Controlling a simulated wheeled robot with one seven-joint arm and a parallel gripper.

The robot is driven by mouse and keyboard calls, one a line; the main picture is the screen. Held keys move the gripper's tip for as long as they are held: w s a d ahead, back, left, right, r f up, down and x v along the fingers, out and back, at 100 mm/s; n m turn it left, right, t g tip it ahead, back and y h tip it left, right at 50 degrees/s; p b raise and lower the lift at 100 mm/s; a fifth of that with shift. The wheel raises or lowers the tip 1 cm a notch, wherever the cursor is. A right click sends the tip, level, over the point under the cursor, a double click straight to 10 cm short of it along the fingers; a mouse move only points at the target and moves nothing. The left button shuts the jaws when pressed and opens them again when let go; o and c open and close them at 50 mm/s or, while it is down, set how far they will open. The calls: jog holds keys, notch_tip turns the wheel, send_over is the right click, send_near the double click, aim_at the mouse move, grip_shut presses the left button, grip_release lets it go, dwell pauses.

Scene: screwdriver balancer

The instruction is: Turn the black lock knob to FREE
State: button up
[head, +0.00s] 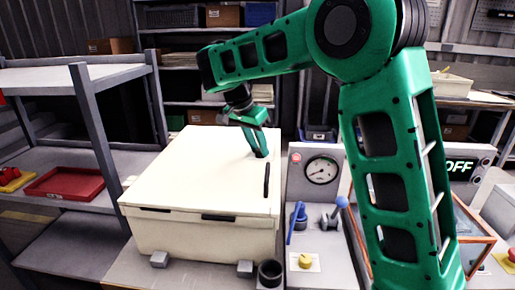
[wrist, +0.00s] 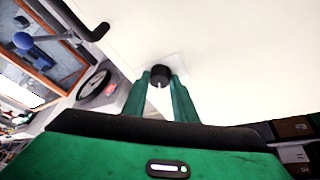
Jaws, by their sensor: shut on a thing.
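The black lock knob (wrist: 161,74) is a short dark round piece on the top of the cream box (head: 180,190). It stands on a small pale plate. In the wrist view my gripper (wrist: 160,86) has its two green fingers on either side of the knob, shut on it. In the head view my gripper (head: 259,152) reaches down to the box top near its right side, and its fingers mostly hide the knob there. I cannot read any mark around the knob, so its setting does not show.
A black bar handle (head: 267,181) stands on the box near the knob and also shows in the wrist view (wrist: 88,28). To the right is a grey panel with a round gauge (head: 321,170), a blue lever (head: 297,222) and a yellow knob (head: 305,260). A shelf rack (head: 95,130) stands left.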

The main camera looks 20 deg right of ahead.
jog(key=shift+w+a+m+g, duration=0.15)
jog(key=shift+m+g, duration=0.2)
jog(key=shift+m, duration=0.55)
jog(key=shift+w+d+m+g, duration=0.1)
jog(key=shift+m+g, duration=0.25)
jog(key=shift+m, duration=0.55)
jog(key=shift+a+r, duration=0.1)
jog(key=o, duration=1)
jog(key=shift+o, duration=0.2)
jog(key=v, duration=1)
jog(key=shift+a, duration=0.25)
jog(key=shift+r, duration=0.2)
